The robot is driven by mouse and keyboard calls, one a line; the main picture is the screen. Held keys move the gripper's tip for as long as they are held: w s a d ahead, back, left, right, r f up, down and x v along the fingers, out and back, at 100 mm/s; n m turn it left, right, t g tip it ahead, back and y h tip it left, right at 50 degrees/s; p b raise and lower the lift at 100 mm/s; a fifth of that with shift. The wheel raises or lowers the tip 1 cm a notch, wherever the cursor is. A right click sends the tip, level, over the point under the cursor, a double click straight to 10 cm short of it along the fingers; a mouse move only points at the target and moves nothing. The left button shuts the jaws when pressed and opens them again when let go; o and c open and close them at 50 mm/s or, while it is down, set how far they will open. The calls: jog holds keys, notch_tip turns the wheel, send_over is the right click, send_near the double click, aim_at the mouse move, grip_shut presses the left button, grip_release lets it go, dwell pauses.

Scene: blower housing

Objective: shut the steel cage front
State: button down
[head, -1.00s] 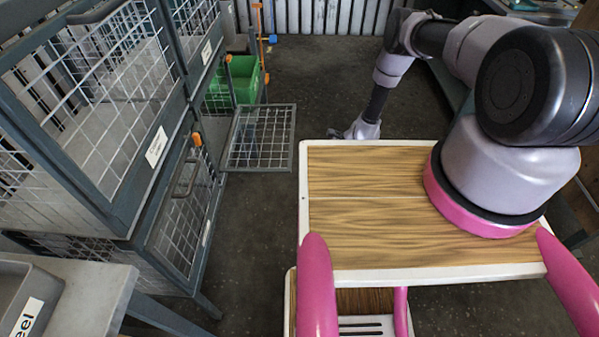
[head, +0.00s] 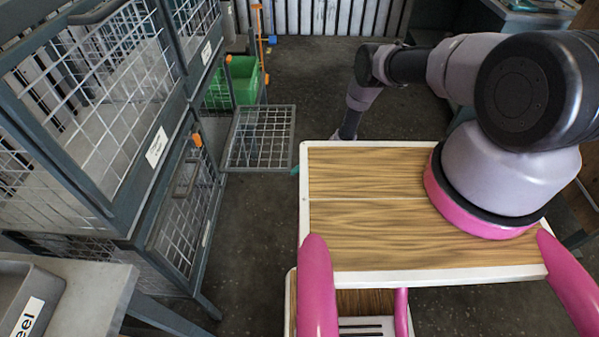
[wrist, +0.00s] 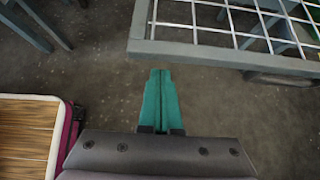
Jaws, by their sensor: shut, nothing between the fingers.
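An open mesh cage front (head: 258,138) with a grey frame stands swung out from the cage at the far end of the left row. Its label is not readable from here. In the wrist view its frame bar (wrist: 225,55) and wire mesh cross the upper right. My gripper (wrist: 160,72) shows there with teal fingers together and empty, pointing toward the bar with a visible gap in the picture. In the head view only a small teal tip (head: 295,171) shows at my top's left edge, near the panel's lower right corner; the rest of the gripper is hidden.
Nearer cages (head: 185,205) with mesh fronts and orange latches line the left and look shut. A green bin (head: 244,80) stands behind the open panel. A grey table (head: 85,300) with a tray is at the lower left. Dark floor (head: 255,240) is clear between cages and base.

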jog(key=shift+r, duration=1.15)
jog(key=shift+r, duration=0.1)
